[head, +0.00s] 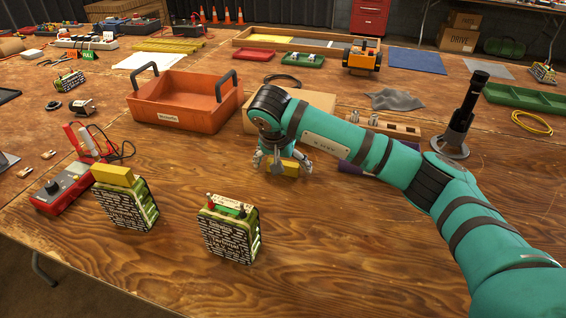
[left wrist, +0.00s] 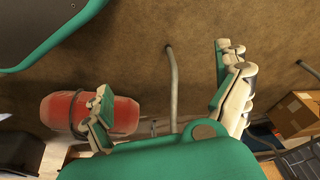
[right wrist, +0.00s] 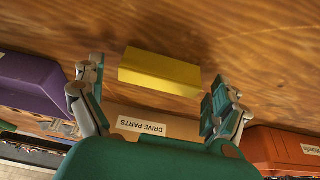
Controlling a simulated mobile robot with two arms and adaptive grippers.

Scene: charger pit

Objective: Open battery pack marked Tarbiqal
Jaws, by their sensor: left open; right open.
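Two battery packs with patterned black-and-white fronts and green sides stand on the wooden table in the head view. The left pack (head: 128,208) has a yellow cover (head: 115,174) on top. The right pack (head: 229,234) has no yellow cover; its green top and small terminals show. I cannot read a name on either. A loose yellow cover (head: 290,169) lies on the table behind the packs, by my right gripper (head: 281,163). The right wrist view shows this cover (right wrist: 160,72) between and beyond the open fingers. My left gripper (left wrist: 165,95) is open and empty, away from the table.
An orange tray (head: 183,105) stands behind the packs, beside a cardboard box (head: 318,103) labelled "DRIVE PARTS" in the right wrist view. A red meter (head: 62,190) with leads lies left of the packs. A black tool on a stand (head: 462,125) is at right.

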